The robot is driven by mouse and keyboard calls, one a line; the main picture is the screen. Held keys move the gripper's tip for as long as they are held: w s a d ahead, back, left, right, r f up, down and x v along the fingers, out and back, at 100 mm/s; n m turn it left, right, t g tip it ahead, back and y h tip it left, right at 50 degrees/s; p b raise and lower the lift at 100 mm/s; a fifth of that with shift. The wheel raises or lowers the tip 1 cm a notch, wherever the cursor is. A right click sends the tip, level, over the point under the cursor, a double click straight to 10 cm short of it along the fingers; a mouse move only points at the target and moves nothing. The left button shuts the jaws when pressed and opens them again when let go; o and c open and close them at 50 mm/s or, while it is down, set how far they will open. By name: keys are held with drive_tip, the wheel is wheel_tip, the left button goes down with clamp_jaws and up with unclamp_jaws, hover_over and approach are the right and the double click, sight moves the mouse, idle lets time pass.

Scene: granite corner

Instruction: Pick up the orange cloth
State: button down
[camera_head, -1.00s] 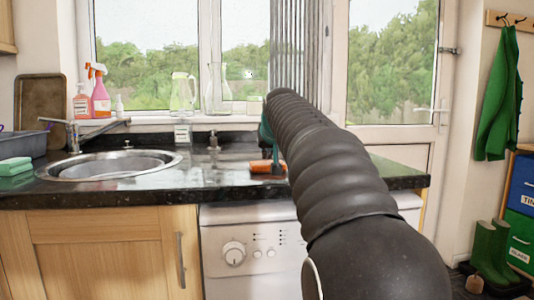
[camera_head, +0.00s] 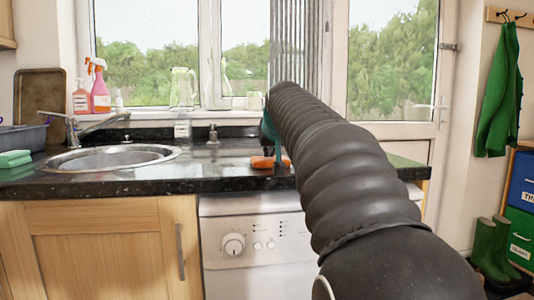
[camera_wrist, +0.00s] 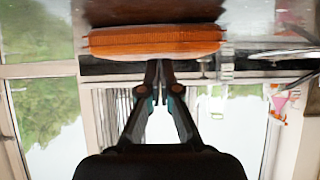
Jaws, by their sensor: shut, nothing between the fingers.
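The orange cloth (camera_head: 261,162) lies on the dark granite counter (camera_head: 215,184), right of the sink and near the front edge. It looks like a folded, flat pad. In the wrist view the cloth (camera_wrist: 155,41) spans the top middle, across the fingertips. My gripper (camera_wrist: 159,64) is shut and empty, its two fingertips together at the cloth's edge; I cannot tell whether they touch it. In the head view my gripper (camera_head: 278,155) is at the cloth's right part, partly hidden by my arm, which also covers the counter behind it.
The sink (camera_head: 115,158) is on the left, with a tap (camera_head: 95,125) behind it. Glass jugs (camera_head: 184,88) and spray bottles (camera_head: 100,95) stand by the window. The counter left of the cloth is clear.

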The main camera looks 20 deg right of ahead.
sight(271, 162)
drive_tip(key=s, duration=0.2)
drive_tip(key=s+a+b, duration=0.1)
drive_tip(key=s, duration=0.2)
drive_tip(key=s+a+f+b, duration=0.1)
drive_tip(key=s, duration=0.1)
drive_tip(key=shift+s+f, duration=0.1)
drive_tip(key=shift+s, duration=0.1)
drive_tip(key=shift+a+r+p, duration=0.1)
drive_tip(key=shift+r+p, duration=0.8)
drive_tip(key=shift+r, duration=0.05)
